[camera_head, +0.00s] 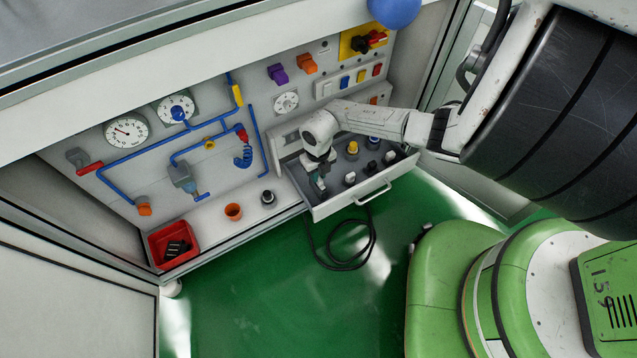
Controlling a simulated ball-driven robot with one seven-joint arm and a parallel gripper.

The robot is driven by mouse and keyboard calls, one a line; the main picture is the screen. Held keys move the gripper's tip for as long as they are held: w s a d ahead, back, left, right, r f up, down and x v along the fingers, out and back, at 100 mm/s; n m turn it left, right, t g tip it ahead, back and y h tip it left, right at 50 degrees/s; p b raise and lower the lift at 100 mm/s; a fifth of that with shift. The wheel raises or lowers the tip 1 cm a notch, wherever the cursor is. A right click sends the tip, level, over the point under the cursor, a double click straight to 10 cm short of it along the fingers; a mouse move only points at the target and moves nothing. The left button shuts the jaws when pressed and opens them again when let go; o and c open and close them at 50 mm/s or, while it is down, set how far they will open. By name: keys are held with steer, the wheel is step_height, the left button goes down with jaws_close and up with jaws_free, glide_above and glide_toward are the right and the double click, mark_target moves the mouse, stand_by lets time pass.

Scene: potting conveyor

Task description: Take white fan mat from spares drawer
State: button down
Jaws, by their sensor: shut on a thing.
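The spares drawer (342,203) is pulled open at the lower right of the panel, with its bar handle (374,194) facing the floor. My gripper (319,186) reaches down into the drawer's left end. It is shut on a small pale thing at its fingertips, too small and too covered to make out its shape. I cannot tell a white fan mat apart in this view. Other spares stand to the right in the drawer: a yellow one (352,149), a blue-and-white one (374,143) and several black-and-white ones (372,168).
A red bin (158,240) with black pieces, an orange cup (233,211) and a dark round part (268,197) stand on the ledge left of the drawer. The panel with gauges and blue pipes rises behind. A black cable (345,266) loops on the green floor below.

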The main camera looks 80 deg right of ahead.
steer(key=shift+r+p, duration=2.65)
steer(key=shift+r+p, duration=0.3)
steer(key=shift+r+p, duration=1.25)
steer(key=shift+r, duration=0.05)
steer(key=shift+s, duration=0.15)
